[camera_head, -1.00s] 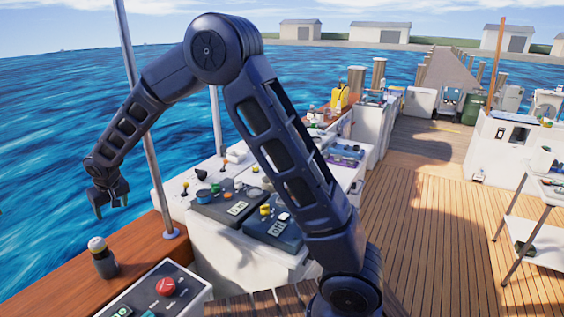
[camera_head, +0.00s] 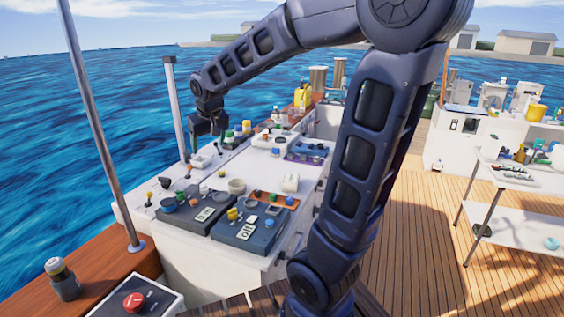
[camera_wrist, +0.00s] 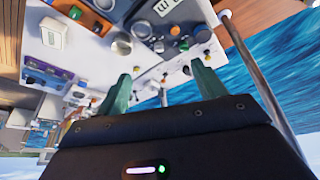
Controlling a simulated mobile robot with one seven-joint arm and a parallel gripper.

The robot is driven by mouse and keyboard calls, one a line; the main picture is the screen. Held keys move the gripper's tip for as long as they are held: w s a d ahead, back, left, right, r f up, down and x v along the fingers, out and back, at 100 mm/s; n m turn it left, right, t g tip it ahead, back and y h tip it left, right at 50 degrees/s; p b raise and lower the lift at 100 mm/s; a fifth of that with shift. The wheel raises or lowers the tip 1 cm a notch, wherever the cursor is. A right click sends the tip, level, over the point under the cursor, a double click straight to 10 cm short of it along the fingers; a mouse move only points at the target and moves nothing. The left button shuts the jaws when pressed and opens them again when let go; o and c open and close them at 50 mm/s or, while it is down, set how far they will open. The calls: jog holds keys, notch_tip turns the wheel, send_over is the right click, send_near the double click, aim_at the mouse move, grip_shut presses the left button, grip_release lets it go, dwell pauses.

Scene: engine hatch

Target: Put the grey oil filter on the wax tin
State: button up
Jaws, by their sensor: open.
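My gripper (camera_head: 207,128) is open and hangs above the far left part of the white counter. In the wrist view its two green fingers (camera_wrist: 163,88) are spread with nothing held between them. A grey, round, cup-like thing (camera_head: 237,187) stands on the counter behind the dark panels; it may be the grey oil filter, but I cannot tell for sure. A similar grey round thing (camera_wrist: 122,45) shows in the wrist view, apart from the fingers. A low dark-blue round thing (camera_head: 168,205) sits at the counter's left; I cannot tell whether it is the wax tin.
Dark control panels (camera_head: 248,229) with knobs lie on the counter (camera_head: 222,166). A metal pole (camera_head: 100,130) and a shorter post (camera_head: 176,110) rise at the left. A capped dark jar (camera_head: 63,281) stands on the wooden rail. The deck (camera_head: 415,220) at the right is open.

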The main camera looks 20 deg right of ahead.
jog(key=s+d+f+m, duration=0.1)
jog(key=s+d+m, duration=0.2)
jog(key=s+d, duration=1.4)
jog(key=shift+s+f+h, duration=0.15)
jog(key=shift+s+h, duration=0.25)
jog(key=shift+s, duration=0.5)
